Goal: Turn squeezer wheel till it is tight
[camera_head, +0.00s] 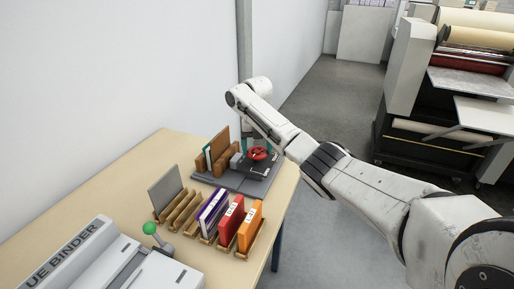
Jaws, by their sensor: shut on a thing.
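The red squeezer wheel (257,154) is on a grey pressing device (240,180) at the far right end of the table. My arm reaches over from the right and bends down to the wheel. My gripper (260,148) is at the wheel, shut on it, and small and partly hidden by my forearm. Upright boards and books (218,145) stand in the device, left of the wheel. How tight the wheel is cannot be told.
In front are wooden racks with a grey board (165,189), a purple book (212,211), a red book (231,220) and an orange book (250,226). A binder machine (95,262) with a green-knobbed lever fills the near left. A large machine (440,90) stands beyond the clear floor at right.

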